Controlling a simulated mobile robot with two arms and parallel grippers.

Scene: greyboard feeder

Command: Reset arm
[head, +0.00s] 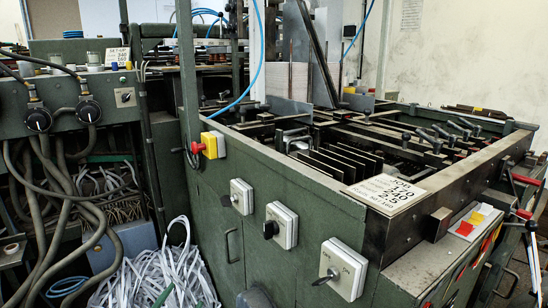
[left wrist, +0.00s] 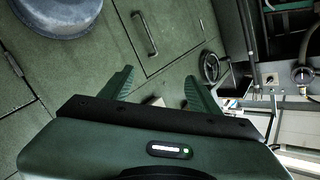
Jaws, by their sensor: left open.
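My left gripper (left wrist: 159,76) shows in the left wrist view with its two green ribbed fingers spread apart. It is open, and nothing is clamped between the fingertips. A small pale patch shows low between the fingers; I cannot tell what it is. Beyond the fingers is a green panel with a bar handle (left wrist: 146,34). In the head view I cannot clearly make out the gripper. My right gripper is in neither view.
A green machine (head: 300,190) fills the head view's right, with switch boxes (head: 282,226) on its side. A control panel (head: 65,105) with hanging cables is at left. White strips (head: 165,275) lie heaped below. A round grey object (left wrist: 62,14) and dark wheel (left wrist: 210,66) show in the wrist view.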

